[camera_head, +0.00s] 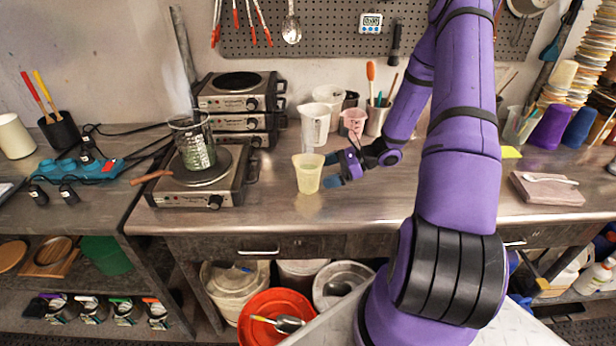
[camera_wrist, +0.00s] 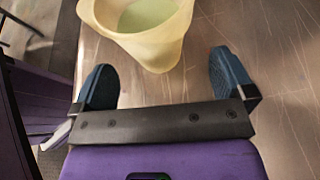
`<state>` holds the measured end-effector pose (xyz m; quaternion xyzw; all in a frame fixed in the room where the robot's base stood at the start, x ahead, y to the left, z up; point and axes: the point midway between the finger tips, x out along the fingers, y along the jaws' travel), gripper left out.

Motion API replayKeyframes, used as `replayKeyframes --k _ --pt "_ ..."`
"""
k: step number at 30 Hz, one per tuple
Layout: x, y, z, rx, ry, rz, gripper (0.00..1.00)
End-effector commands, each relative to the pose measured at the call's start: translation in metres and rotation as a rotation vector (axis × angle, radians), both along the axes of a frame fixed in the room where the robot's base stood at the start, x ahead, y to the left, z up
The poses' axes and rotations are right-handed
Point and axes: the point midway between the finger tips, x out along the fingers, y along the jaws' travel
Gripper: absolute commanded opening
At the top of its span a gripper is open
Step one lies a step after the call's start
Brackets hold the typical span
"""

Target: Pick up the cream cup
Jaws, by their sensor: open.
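The cream cup (camera_head: 308,176) stands upright near the front edge of the counter, right of the hotplate. It holds some pale green stuff. My gripper (camera_head: 332,171) is at the cup's right side, low over the counter, with its blue fingertips apart. In the wrist view the cup (camera_wrist: 158,55) is just ahead of the gripper (camera_wrist: 165,82), between the lines of the two fingers, mostly beyond their tips. Nothing is held. The cup's far rim is cut off at the top of the wrist view.
A hotplate (camera_head: 172,186) with a glass beaker (camera_head: 191,140) stands left of the cup. Behind are a white jug (camera_head: 314,125), a pink cup (camera_head: 352,122) and a utensil pot (camera_head: 376,118). The counter right of my arm holds a grey-pink slab (camera_head: 546,190). An orange bucket (camera_head: 274,305) is below.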

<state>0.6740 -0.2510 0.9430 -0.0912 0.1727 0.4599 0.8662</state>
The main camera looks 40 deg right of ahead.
Motion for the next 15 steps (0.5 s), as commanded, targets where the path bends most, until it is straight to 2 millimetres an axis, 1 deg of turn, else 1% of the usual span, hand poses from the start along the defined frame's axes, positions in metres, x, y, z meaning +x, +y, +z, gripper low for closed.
replayKeyframes --k 5,10,12,15 --pt "0.003 0.009 -0.006 0.002 0.000 0.002 1.00" --pt "0.010 0.028 -0.019 0.003 0.001 0.002 1.00" --pt "0.016 0.035 -0.022 0.001 0.000 0.003 1.00" --pt "0.020 0.041 -0.025 0.001 0.000 0.001 1.00"
